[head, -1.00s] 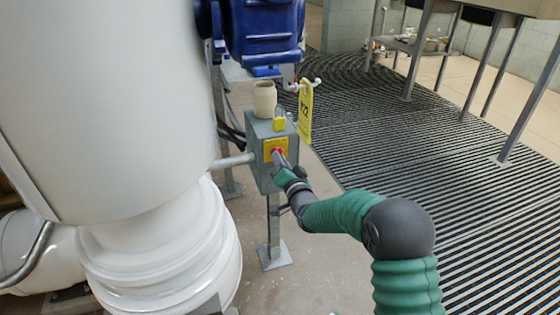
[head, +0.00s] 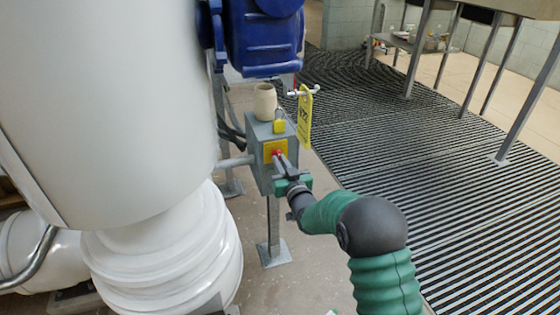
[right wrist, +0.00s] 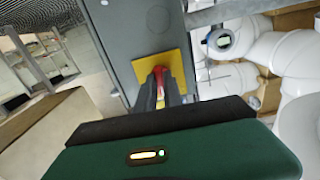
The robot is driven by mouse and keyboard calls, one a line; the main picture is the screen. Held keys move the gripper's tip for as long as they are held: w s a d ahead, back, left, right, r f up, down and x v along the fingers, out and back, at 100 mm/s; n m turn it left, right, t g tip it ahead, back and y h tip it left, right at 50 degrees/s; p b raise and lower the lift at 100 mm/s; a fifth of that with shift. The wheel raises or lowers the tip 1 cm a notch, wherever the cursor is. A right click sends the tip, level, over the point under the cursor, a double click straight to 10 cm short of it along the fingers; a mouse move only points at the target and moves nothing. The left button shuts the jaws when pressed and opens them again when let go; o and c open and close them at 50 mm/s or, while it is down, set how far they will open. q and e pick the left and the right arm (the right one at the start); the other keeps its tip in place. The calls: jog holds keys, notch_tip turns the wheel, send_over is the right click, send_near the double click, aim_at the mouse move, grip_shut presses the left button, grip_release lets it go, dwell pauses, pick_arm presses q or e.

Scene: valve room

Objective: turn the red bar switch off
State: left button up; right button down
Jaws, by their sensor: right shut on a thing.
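The red bar switch (head: 278,153) sits on a yellow plate (head: 269,148) on the front of a grey box (head: 263,173) on a post. In the right wrist view the red bar (right wrist: 160,74) shows on its yellow plate (right wrist: 172,66), between my fingertips. My right gripper (head: 281,160) is shut on the red bar switch, its arm coming from the lower right. The fingers hide most of the bar, so its exact angle is hard to tell. My left gripper is not in view.
A beige cup (head: 265,101) and a yellow padlock (head: 279,126) are on top of the box. A yellow tag (head: 305,117) hangs beside it. A large white pipe (head: 105,100) stands close on the left, a blue motor (head: 265,40) behind.

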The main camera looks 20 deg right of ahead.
jog(key=shift+f+n+p, duration=0.1)
jog(key=shift+n+p, duration=0.8)
jog(key=shift+n, duration=3.7)
jog(key=c, duration=1.5)
grip_release()
jog(key=s+p, duration=0.2)
jog(key=s, duration=0.3)
jog(key=s+p, duration=0.1)
jog(key=s, duration=0.5)
jog(key=s+p, duration=0.2)
jog(key=s, duration=0.4)
jog(key=shift+d+p, duration=0.35)
